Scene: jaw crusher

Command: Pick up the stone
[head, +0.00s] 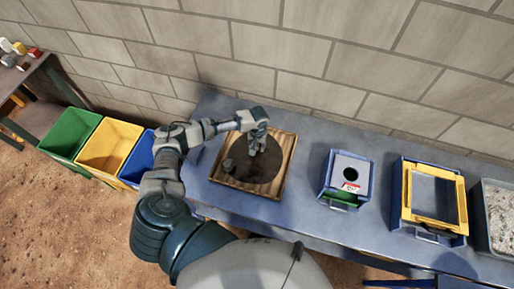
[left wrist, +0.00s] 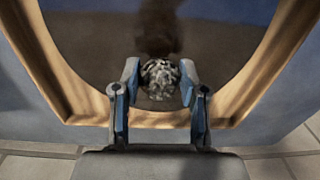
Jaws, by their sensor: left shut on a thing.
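A grey, speckled, rough stone (left wrist: 160,78) sits between the fingers of my left gripper (left wrist: 160,88) in the left wrist view. The gripper is shut on it. In the head view my left gripper (head: 257,146) points down over the dark round hollow of a wooden tray (head: 286,168), near its far side. The held stone is mostly hidden by the fingers there. The tray's curved rim also shows in the left wrist view (left wrist: 62,88). My right gripper is not in view.
The tray stands on a blue table (head: 303,195) against a block wall (head: 280,55). To the right are a blue box with a round hole (head: 349,170), a yellow-framed box (head: 408,200) and a gravel bin (head: 488,250). Green (head: 68,135), yellow (head: 105,150) and blue (head: 135,170) bins stand left.

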